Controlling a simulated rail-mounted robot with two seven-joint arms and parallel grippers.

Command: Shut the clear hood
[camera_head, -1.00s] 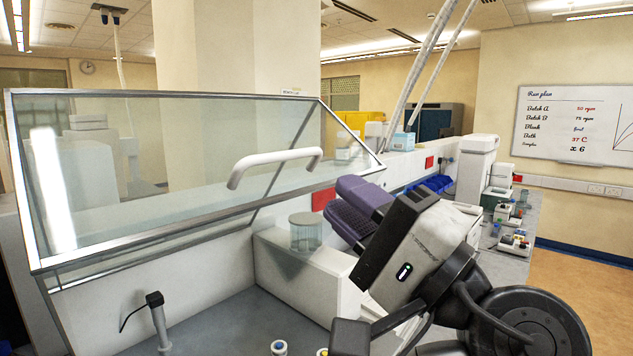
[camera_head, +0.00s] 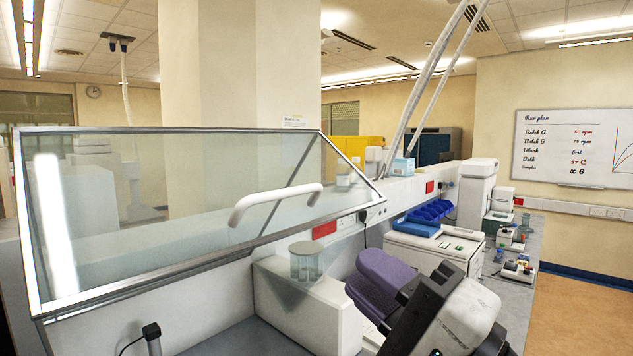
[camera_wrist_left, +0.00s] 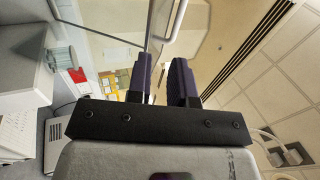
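The clear hood (camera_head: 150,190) is a large glass panel in a metal frame, sloping on the left in the head view. Its lower front edge stands clear of the grey bench, so it is raised. A white bar handle (camera_head: 275,200) sticks out from its front. My left gripper (camera_head: 378,285), with purple fingers, is at the lower right, apart from the handle and lower than it. In the left wrist view its two fingers (camera_wrist_left: 160,75) stand apart with nothing between them. My right gripper is out of view.
A lidded glass jar (camera_head: 306,263) stands on a white ledge beneath the hood's right end. A dark upright post (camera_head: 152,335) is at the bottom left. A white machine (camera_head: 430,248) and blue bins (camera_head: 430,211) are behind my left gripper.

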